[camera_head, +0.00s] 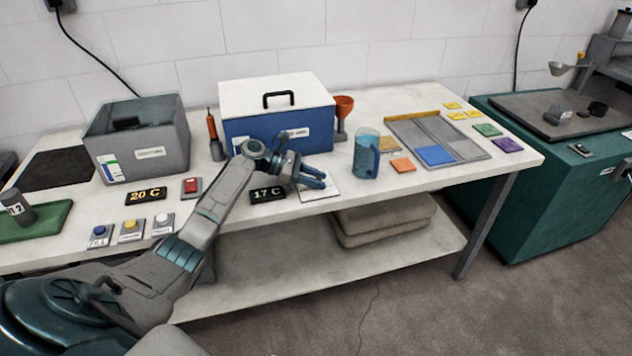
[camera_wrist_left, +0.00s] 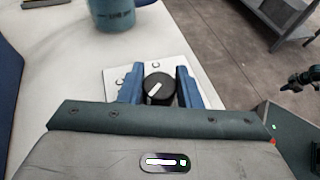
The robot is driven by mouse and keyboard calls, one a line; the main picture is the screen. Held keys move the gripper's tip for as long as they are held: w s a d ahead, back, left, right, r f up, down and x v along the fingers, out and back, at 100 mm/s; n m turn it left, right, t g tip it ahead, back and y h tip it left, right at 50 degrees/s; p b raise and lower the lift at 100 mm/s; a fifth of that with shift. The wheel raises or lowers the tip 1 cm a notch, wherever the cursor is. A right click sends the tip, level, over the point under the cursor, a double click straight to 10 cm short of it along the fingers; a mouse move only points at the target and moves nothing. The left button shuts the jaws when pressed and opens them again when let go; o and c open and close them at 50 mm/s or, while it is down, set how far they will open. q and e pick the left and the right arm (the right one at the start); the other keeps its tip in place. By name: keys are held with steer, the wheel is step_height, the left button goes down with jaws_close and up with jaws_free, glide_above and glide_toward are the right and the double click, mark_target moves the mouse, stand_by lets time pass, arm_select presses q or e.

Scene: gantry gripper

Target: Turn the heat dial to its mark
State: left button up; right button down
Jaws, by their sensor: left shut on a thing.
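The heat dial (camera_wrist_left: 158,88) is a black round knob with a white pointer line, on a white plate (camera_wrist_left: 175,68) with small marks. In the left wrist view its pointer slants toward the upper right. My left gripper (camera_wrist_left: 159,86) is shut on the dial, one blue finger on each side. In the head view my left gripper (camera_head: 318,180) is over the plate (camera_head: 322,190) and hides the dial. A display (camera_head: 267,194) beside the plate reads 17 C. Another display (camera_head: 145,195) reads 20 C. A dark jointed part at the wrist view's right edge may be my right gripper, its jaws unclear.
A blue box with a white lid (camera_head: 278,117) stands behind the dial. A blue jug (camera_head: 366,158) is close to the right of it. A grey bin (camera_head: 140,145), a red button (camera_head: 191,186) and several other buttons are to the left. A divided tray (camera_head: 478,140) lies farther right.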

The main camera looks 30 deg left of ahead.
arm_select(q)
steer(key=shift+m+g+h, duration=0.3)
steer(key=shift+m+g, duration=0.4)
steer(key=shift+g, duration=0.1)
arm_select(e)
steer(key=shift+w+a+r, duration=0.15)
steer(key=shift+w+r, duration=0.45)
steer(key=shift+w, duration=0.05)
arm_select(q)
steer(key=shift+f, duration=0.1)
steer(key=o, duration=1)
steer(key=shift+c, duration=0.2)
steer(key=shift+s+a, duration=0.1)
steer(key=shift+a, duration=0.1)
steer(key=b+v, duration=0.1)
steer(key=v, duration=0.6)
arm_select(e)
steer(key=shift+w+a+r, duration=0.15)
steer(key=shift+w+r, duration=0.8)
steer(key=shift+r, duration=0.25)
